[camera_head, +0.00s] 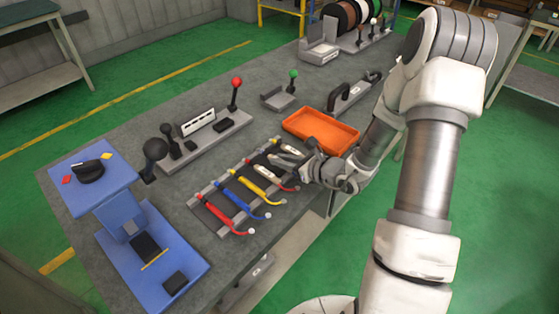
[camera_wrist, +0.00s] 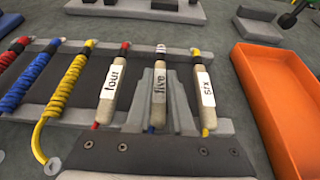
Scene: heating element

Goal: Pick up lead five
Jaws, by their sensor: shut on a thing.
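Lead five (camera_wrist: 159,88) has a pale sleeve labelled "five" and lies on a rack between lead four (camera_wrist: 109,88) and lead six (camera_wrist: 206,90) in the wrist view. My gripper (camera_wrist: 160,76) is shut on lead five, with its grey fingers on both sides of the sleeve. Lead five still lies in line with its neighbours, and I cannot tell whether it is lifted at all. In the head view my gripper (camera_head: 286,158) reaches over the right end of the rack (camera_head: 212,212) and hides most of lead five.
Red, blue and yellow leads (camera_head: 262,188) lie to the left on the rack. An orange tray (camera_head: 320,132) stands close beside the gripper. A blue stand (camera_head: 150,250) is at the near left. Levers, including a red-knobbed one (camera_head: 236,84), stand behind the rack on the grey bench.

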